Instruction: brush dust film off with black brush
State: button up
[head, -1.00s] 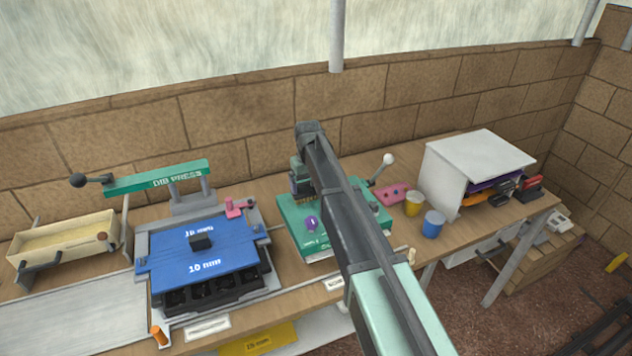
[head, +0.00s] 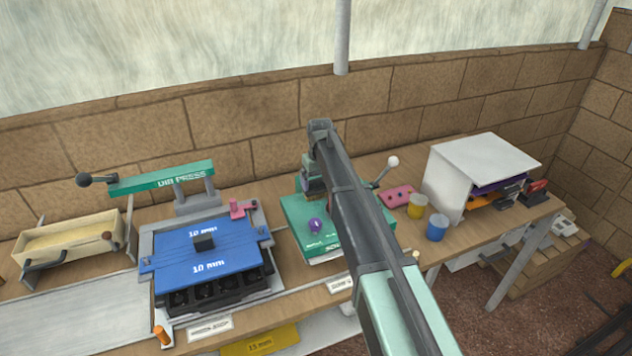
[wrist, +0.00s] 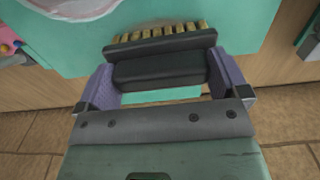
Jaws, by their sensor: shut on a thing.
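My gripper (wrist: 166,74) is shut on the black brush (wrist: 160,47), with a purple finger at each end of its block. The brush's short yellowish bristles point away from the gripper, over a green surface (wrist: 245,25). A pale greyish rounded patch (wrist: 75,8) shows on that surface at the top left of the wrist view; I cannot tell whether it is the dust film. Bristle contact with the surface is unclear.
A blue-topped press (head: 215,268) stands left of the green unit, with a wooden trough (head: 65,248) farther left. To the right are a pink block (head: 398,196), a yellow cup (head: 417,207), a blue cup (head: 437,228) and a white shelf box (head: 490,158). A block wall runs behind.

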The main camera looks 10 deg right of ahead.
aim_at(312, 182)
jog(key=shift+w+d, duration=0.2)
jog(key=shift+d, duration=0.55)
jog(key=shift+w+d, duration=0.2)
jog(key=shift+d, duration=0.55)
jog(key=shift+s, duration=0.4)
jog(key=shift+s+a, duration=0.15)
jog(key=shift+a, duration=0.6)
jog(key=shift+s+a, duration=0.15)
jog(key=shift+a, duration=0.55)
jog(key=shift+s+a, duration=0.2)
jog(key=shift+a, duration=0.5)
jog(key=shift+s+a, duration=0.2)
jog(key=shift+a, duration=0.5)
notch_tip(312, 182, up, 6)
jog(key=p, duration=0.6)
jog(key=shift+f, duration=0.1)
jog(key=shift+w, duration=0.1)
